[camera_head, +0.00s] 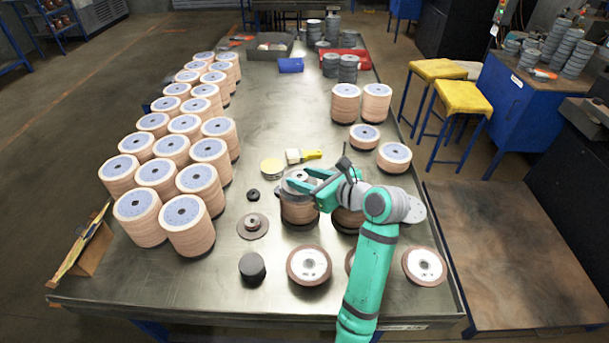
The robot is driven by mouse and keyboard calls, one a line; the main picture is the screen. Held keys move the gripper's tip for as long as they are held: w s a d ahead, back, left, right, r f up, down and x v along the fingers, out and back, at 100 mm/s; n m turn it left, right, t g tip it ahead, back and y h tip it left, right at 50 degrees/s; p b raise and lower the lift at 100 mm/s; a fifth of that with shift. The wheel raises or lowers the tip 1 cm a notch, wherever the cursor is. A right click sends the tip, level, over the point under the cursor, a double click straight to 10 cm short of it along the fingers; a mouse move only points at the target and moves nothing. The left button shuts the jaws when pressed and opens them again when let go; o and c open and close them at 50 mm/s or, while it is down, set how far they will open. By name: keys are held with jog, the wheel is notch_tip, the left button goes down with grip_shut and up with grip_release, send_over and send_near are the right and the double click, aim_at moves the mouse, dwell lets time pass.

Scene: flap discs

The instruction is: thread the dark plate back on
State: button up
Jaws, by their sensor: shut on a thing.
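My gripper (309,184) is over the middle of the table, at the top of a stack of brown flap discs (298,212). Its green fingers close on a dark grey round plate (288,187) with a lighter centre. The plate lies level at the top of that stack. Whether it rests on the stack or hangs just above it I cannot tell. The fingers cover the plate's right side, and any rod through its centre is not clear. A second brown stack (345,218) stands to the right, mostly hidden by my arm.
A flanged hub (253,225), a small black ring (253,194) and a black cylinder (252,267) lie to the left. Discs (309,265) (424,266) lie in front. A yellow brush (304,156) and round tin (272,166) lie behind. Tall disc stacks (187,226) line the left edge.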

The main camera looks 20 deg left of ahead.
jog(key=shift+f, duration=0.7)
jog(key=o, duration=1.5)
jog(key=shift+d, duration=0.1)
jog(key=v, duration=1)
jog(key=shift+s+d+r, duration=0.15)
jog(key=shift+s+d, duration=0.05)
jog(key=shift+d, duration=0.1)
